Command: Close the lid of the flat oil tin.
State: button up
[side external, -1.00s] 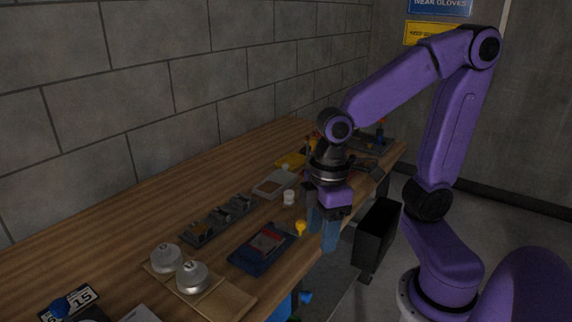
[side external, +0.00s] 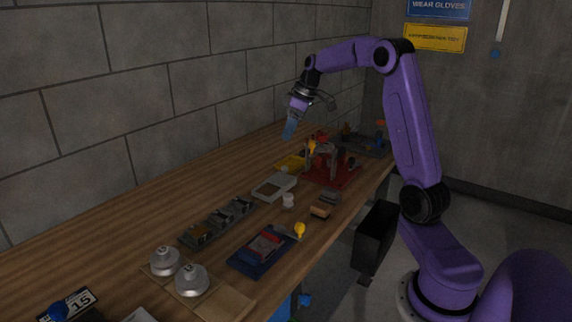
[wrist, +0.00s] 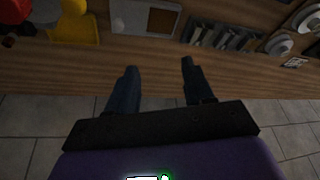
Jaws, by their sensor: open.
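My gripper (side external: 289,128) is open and empty, raised high above the back part of the bench. In the wrist view, its two dark blue fingers (wrist: 159,72) stand apart with only bench and floor beyond them. I cannot tell for certain which thing is the flat oil tin. A flat pale grey rectangular case (side external: 274,187) with a tan inner area lies mid-bench; it also shows at the top of the wrist view (wrist: 118,25). A dark blue flat piece (side external: 247,259) with a red and grey item on it lies nearer the front. My gripper touches neither.
A red plate with a grey fixture (side external: 330,174) and a yellow tray (side external: 291,162) are farther back. A grey slotted rack (side external: 217,222), a white cup (side external: 288,200), a brown-grey block (side external: 325,204), a yellow knob (side external: 299,230) and silver domes (side external: 192,279) stand around. The wall side is clear.

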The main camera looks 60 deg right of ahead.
jog(key=d, duration=0.8)
send_near(284, 166)
jog(key=shift+m+t, duration=0.4)
jog(key=x, duration=0.8)
jog(key=shift+s+f, duration=0.2)
jog(key=shift+f, duration=0.3)
